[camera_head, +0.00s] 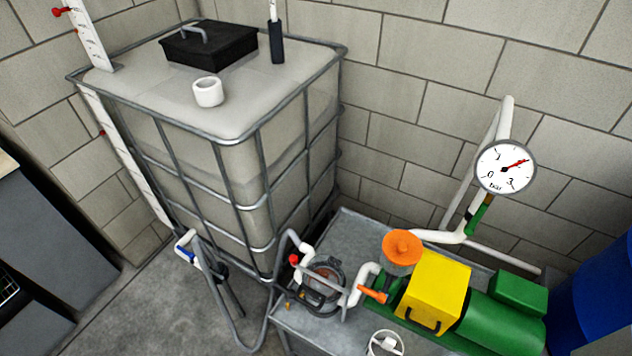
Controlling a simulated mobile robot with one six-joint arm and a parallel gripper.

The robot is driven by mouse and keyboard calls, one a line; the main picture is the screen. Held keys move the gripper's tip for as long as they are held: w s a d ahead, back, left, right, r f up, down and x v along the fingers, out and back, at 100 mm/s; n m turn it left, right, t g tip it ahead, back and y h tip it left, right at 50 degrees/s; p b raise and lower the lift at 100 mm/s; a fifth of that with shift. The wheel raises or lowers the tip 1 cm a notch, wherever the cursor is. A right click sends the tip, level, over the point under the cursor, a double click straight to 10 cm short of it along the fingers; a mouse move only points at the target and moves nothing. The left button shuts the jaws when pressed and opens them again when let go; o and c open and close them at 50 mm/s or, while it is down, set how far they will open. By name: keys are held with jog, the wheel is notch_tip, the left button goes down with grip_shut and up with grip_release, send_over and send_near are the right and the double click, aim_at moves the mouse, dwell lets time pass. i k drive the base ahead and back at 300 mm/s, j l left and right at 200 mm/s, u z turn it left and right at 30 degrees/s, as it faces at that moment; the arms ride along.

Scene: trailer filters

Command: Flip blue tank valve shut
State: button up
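The blue tank valve handle (186,253) shows at the foot of the tank's near side, on a white fitting. It is small in the picture and slants down to the right; I cannot tell whether the valve is open or shut. The large whitish tank (225,190) stands in a grey metal cage at the left. A grey hose (222,318) hangs in a loop between the tank outlet and the pump bench. My gripper is not in view.
A metal bench (315,336) carries a strainer (325,280), an orange knob (402,247), an orange lever (372,293), a yellow box (433,290) and a green motor (500,325). A pressure gauge (505,167) stands behind. Floor (130,310) left of the hose is clear. Dark cabinets edge the left.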

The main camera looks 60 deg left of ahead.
aim_at(191, 255)
jog(key=k+j+u, duration=0.25)
jog(key=j, duration=0.35)
jog(key=k+j+u, duration=0.25)
jog(key=j, duration=0.4)
jog(key=k+j+u, duration=0.3)
jog(key=j, duration=0.4)
jog(key=j+u, duration=0.25)
jog(key=j, duration=0.4)
jog(key=k+j+u, duration=0.1)
jog(key=j+u, duration=0.15)
jog(key=j, duration=0.5)
jog(key=j+u, duration=0.15)
jog(key=j, duration=0.3)
jog(key=i+j+u, duration=0.15)
jog(key=j, duration=0.25)
jog(key=i, duration=0.4)
